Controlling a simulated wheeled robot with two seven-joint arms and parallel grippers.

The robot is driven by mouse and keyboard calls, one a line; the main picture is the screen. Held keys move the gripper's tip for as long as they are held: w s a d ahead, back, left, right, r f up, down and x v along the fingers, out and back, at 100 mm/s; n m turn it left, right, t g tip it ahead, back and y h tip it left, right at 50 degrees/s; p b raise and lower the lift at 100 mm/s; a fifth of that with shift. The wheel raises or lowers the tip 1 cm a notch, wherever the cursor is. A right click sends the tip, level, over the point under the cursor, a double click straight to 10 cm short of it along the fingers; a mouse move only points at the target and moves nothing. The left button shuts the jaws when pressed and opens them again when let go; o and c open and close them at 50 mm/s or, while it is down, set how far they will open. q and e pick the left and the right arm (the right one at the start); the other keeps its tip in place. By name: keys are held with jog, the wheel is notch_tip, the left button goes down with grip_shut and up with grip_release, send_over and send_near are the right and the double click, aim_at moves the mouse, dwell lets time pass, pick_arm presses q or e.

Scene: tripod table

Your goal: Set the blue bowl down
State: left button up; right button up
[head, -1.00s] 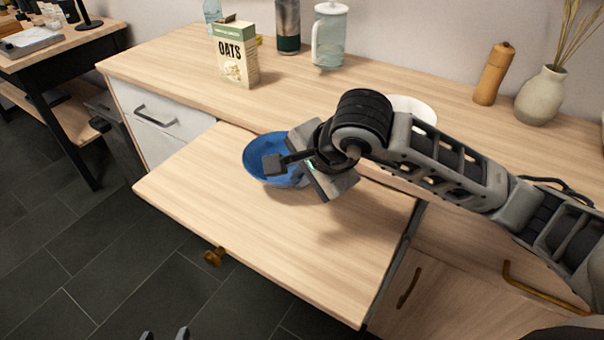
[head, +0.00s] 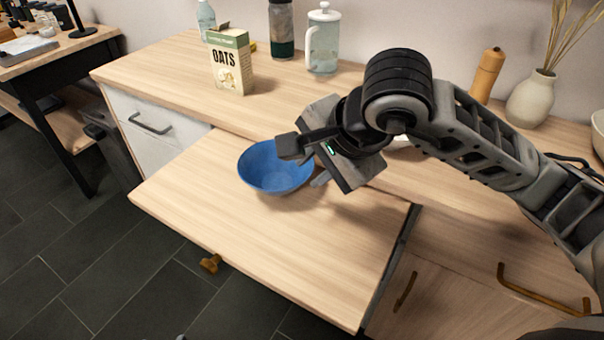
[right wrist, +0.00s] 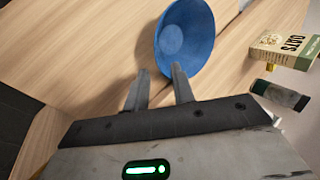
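The blue bowl (head: 272,170) sits upright on the pulled-out wooden board (head: 230,215), near the edge of the counter behind it. It also shows in the right wrist view (right wrist: 187,40), beyond my fingertips. My right gripper (head: 302,163) is at the bowl's right side, with its fingers apart. My left gripper does not show.
A box of oats (head: 231,63), a dark bottle (head: 281,32) and a glass press (head: 322,42) stand on the counter behind. A pepper mill (head: 487,75) and a vase (head: 532,98) stand at the right. The board's front and left parts are clear.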

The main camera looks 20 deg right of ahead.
jog(key=shift+v, duration=2.1)
